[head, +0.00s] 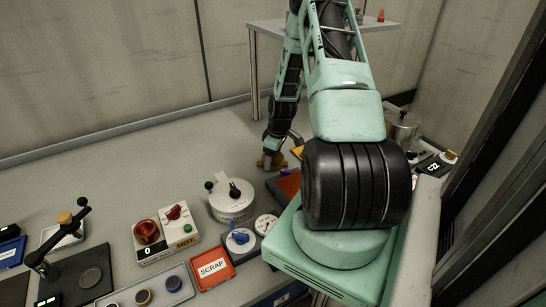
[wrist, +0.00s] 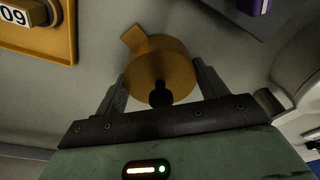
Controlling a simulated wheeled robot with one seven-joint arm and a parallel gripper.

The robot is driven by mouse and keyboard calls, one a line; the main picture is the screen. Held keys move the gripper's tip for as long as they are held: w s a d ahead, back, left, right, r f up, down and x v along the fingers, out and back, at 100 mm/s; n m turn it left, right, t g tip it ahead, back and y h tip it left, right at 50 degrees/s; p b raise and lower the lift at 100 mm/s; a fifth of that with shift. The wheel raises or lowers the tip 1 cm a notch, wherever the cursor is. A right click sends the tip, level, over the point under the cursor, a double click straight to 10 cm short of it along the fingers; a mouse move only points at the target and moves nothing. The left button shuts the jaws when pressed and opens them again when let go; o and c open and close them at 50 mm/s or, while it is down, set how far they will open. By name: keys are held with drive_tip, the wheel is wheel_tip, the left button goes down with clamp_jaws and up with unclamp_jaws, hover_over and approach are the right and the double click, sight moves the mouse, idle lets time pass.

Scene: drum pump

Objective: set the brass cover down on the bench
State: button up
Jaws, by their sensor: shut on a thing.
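The brass cover (wrist: 160,60) is a round, dull yellow piece with a flat tab on one side and a dark knob facing the camera. My gripper (wrist: 160,74) is shut on it, with one grey finger on each side. In the head view, my gripper (head: 272,153) and the brass cover (head: 267,162) are small, low over the grey bench (head: 165,150) behind the trays. I cannot tell whether the cover touches the bench.
A yellow tray marked 09 (wrist: 45,38) is near the cover in the wrist view. A white round pot (head: 232,203), a HOT box (head: 168,236) and a red SCRAP tray (head: 212,269) stand nearer. The bench left of my gripper is clear.

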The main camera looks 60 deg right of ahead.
drive_tip(key=shift+f, duration=0.1)
idle(0.5)
idle(0.3)
drive_tip(key=o, duration=1.2)
drive_tip(key=shift+o, duration=0.3)
drive_tip(key=shift+r+p, duration=2.8)
drive_tip(key=shift+r, duration=1.25)
